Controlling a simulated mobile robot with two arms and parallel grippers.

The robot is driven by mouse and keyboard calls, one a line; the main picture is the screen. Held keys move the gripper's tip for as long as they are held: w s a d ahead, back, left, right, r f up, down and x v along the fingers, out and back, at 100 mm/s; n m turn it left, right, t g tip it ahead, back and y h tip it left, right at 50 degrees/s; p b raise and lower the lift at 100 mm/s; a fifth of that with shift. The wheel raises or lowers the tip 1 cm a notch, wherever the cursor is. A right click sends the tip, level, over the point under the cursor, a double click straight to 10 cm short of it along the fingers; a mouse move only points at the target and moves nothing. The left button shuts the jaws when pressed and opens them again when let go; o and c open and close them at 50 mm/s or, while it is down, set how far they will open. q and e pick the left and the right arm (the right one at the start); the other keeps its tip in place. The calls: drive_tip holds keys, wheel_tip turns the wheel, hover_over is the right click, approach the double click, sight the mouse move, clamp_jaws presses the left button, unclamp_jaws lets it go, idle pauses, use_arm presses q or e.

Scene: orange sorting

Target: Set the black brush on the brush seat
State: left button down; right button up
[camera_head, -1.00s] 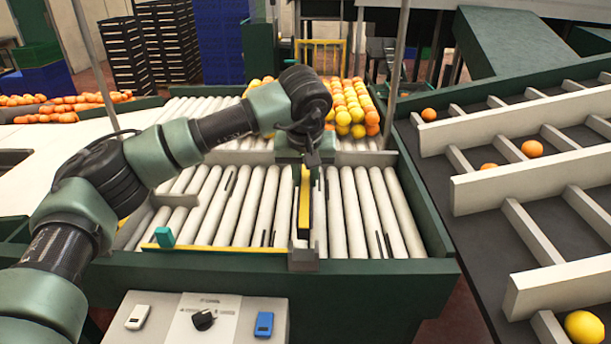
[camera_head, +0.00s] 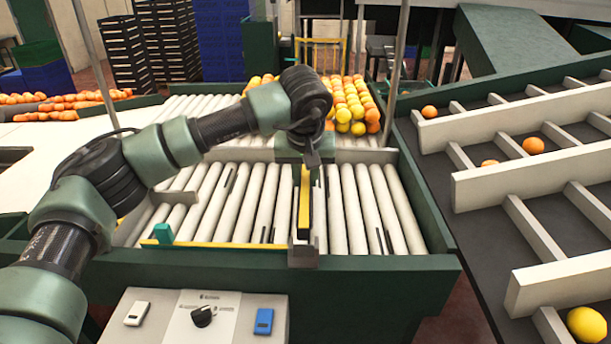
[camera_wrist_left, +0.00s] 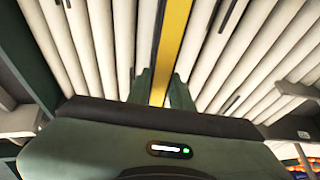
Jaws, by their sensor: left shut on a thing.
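The black brush (camera_head: 304,208) is a long narrow bar with a yellow top and a dark side. It lies lengthwise over the white rollers. My left gripper (camera_head: 305,170) is shut on its far part, seen from above. In the left wrist view the yellow top of the brush (camera_wrist_left: 172,42) runs between the two green fingers of the left gripper (camera_wrist_left: 162,88). The near end of the brush meets a grey bracket (camera_head: 303,257) at the front edge, which may be the brush seat. I cannot tell whether the brush touches it. My right gripper is not in view.
A yellow strip (camera_head: 215,244) with a teal block (camera_head: 163,233) runs along the front of the rollers. A control panel (camera_head: 200,320) stands in front. Oranges and lemons (camera_head: 350,105) lie behind. A sloped sorting bed with white dividers (camera_head: 530,170) is on the right.

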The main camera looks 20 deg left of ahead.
use_arm(q)
drive_tip(key=shift+f, duration=0.45)
drive_tip(key=shift+f+b, duration=0.35)
drive_tip(key=shift+b, duration=0.15)
drive_tip(key=c, duration=1.2)
unclamp_jaws()
drive_tip(key=shift+o, duration=0.2)
